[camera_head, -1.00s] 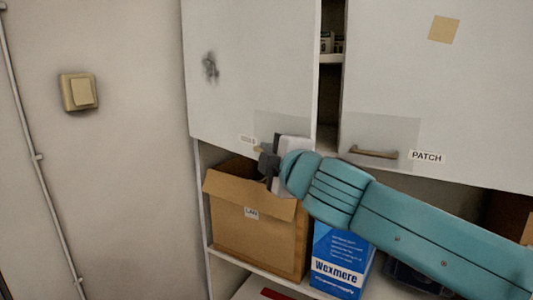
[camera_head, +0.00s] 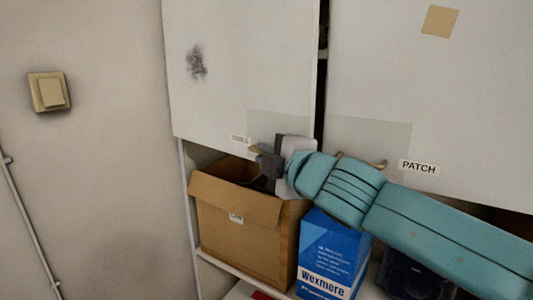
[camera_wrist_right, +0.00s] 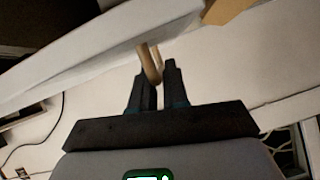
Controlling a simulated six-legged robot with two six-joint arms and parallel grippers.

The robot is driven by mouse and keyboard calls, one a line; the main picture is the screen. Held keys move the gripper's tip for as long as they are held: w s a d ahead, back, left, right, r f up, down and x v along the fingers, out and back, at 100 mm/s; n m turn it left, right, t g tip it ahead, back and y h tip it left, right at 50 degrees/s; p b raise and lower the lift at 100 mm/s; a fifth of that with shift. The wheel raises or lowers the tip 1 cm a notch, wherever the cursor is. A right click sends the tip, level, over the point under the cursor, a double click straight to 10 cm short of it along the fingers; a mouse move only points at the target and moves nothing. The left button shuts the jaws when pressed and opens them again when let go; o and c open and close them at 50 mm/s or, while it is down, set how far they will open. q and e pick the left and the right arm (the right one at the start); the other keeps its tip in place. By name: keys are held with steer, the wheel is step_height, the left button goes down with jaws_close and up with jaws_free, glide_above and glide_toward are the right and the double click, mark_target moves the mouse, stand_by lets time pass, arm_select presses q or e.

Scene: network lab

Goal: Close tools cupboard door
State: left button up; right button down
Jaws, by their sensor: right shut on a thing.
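The tools cupboard door (camera_head: 245,60) is the pale grey left door in the head view, with a dark smudge and a small label, too blurred to read surely, at its lower edge. A narrow dark gap shows between it and the right door. My right gripper (camera_head: 264,158) is at the lower right corner of this door, shut on its brown handle (camera_head: 256,149), which is mostly hidden. In the right wrist view, the gripper (camera_wrist_right: 156,85) has the wooden handle (camera_wrist_right: 149,62) between its fingertips. My left gripper is not in view.
The right door (camera_head: 450,90), labelled PATCH, has its own brown handle (camera_head: 380,164) behind my right arm. Below the doors, an open cardboard box (camera_head: 245,235) and a blue Wexmere box (camera_head: 330,250) stand on a shelf. A light switch (camera_head: 48,92) is on the left wall.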

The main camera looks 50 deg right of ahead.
steer(key=shift+d, duration=0.15)
stand_by(0.3)
steer(key=c, duration=1.2)
jaws_free()
steer(key=p+v, duration=0.4)
steer(key=v, duration=1.2)
steer(key=shift+a, duration=0.2)
steer(key=shift+s+f, duration=0.1)
steer(key=shift+s, duration=0.15)
